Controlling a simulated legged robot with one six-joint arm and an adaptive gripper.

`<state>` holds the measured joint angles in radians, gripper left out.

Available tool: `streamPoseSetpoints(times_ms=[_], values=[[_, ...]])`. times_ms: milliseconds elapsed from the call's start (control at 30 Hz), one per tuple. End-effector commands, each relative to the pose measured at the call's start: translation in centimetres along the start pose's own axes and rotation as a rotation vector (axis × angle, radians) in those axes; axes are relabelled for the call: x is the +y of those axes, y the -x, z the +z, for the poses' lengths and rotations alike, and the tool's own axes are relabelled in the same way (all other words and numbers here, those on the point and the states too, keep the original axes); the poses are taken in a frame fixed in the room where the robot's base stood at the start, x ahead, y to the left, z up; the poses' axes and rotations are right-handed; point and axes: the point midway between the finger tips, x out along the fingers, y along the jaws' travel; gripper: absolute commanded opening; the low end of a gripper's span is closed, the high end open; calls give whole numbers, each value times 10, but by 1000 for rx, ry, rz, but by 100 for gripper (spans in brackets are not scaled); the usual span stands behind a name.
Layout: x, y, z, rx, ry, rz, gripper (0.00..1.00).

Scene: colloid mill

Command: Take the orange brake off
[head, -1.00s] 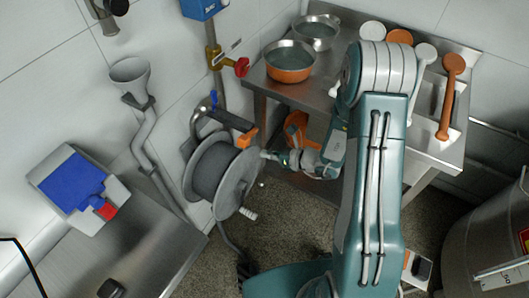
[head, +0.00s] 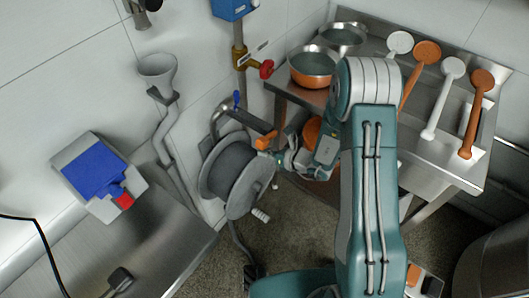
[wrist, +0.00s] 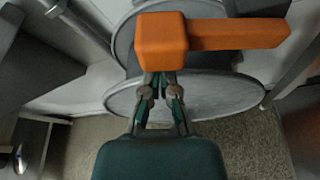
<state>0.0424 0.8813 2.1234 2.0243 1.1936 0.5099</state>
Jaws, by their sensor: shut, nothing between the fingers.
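The orange brake (head: 265,141) is a blocky lever at the top of a grey hose reel (head: 236,178) on the wall side. In the wrist view the brake (wrist: 162,42) is large, with an orange arm running right from its block. My gripper (head: 274,155) is just below and right of the brake in the head view. In the wrist view my gripper (wrist: 161,76) has its fingertips together at the lower edge of the block, with nothing between them. I cannot tell whether they touch it. The block hides part of the reel.
A steel table (head: 441,160) with pans and several ladles stands at the back right. A red-handled valve (head: 265,69) is above the reel. A grey funnel (head: 157,68) and steel counter (head: 140,255) are left. Open floor (head: 290,235) lies below the reel.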

Motion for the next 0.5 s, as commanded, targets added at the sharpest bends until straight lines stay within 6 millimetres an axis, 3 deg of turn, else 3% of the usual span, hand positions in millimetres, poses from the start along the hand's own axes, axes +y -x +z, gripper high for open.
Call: streamPoseSetpoints(times_ms=[500], values=[[2, 3, 9, -2, -91, 33, 0]])
